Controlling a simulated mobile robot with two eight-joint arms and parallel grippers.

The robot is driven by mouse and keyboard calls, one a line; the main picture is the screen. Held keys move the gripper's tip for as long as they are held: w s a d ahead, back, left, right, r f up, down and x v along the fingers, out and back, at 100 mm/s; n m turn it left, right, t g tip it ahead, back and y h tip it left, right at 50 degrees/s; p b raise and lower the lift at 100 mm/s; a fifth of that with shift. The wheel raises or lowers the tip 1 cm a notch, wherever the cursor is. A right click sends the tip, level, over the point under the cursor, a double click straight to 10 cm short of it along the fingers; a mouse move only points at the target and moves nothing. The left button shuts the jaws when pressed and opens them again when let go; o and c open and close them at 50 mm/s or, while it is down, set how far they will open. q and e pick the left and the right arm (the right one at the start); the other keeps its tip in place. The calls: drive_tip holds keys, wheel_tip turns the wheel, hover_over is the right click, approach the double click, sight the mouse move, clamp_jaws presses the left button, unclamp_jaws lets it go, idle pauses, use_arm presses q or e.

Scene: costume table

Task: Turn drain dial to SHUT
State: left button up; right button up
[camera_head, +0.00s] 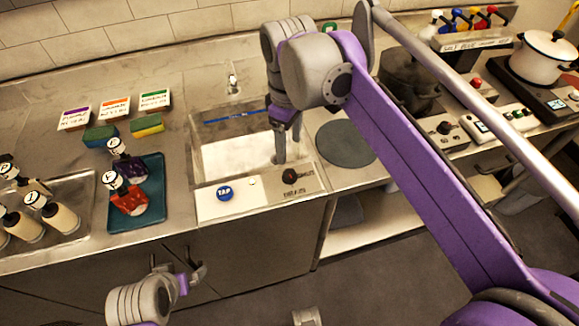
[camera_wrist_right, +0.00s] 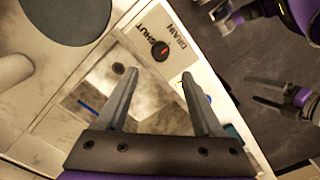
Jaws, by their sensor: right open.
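The drain dial (camera_head: 290,176) is a dark round knob with a red mark, on the pale panel at the front right of the sink. It also shows in the right wrist view (camera_wrist_right: 159,51), between the SHUT and DRAIN lettering. The red mark's exact direction is hard to tell. My right gripper (camera_head: 281,158) is above the sink's right side, close behind the dial. In the right wrist view its fingers (camera_wrist_right: 158,73) are spread and empty, with the dial just beyond their tips. My left gripper (camera_head: 190,275) hangs low in front of the cabinet, its jaws unclear.
A blue TAP button (camera_head: 224,193) is left of the dial on the same panel. The sink (camera_head: 228,165) opens behind it. A grey round mat (camera_head: 346,143) lies to the right. A teal tray (camera_head: 152,207) with labelled figures stands left.

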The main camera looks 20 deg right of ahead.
sight(290, 173)
wheel_tip(290, 173, down, 10)
drive_tip(key=shift+s+r+b, duration=0.1)
drive_tip(key=shift+b, duration=0.45)
clamp_jaws()
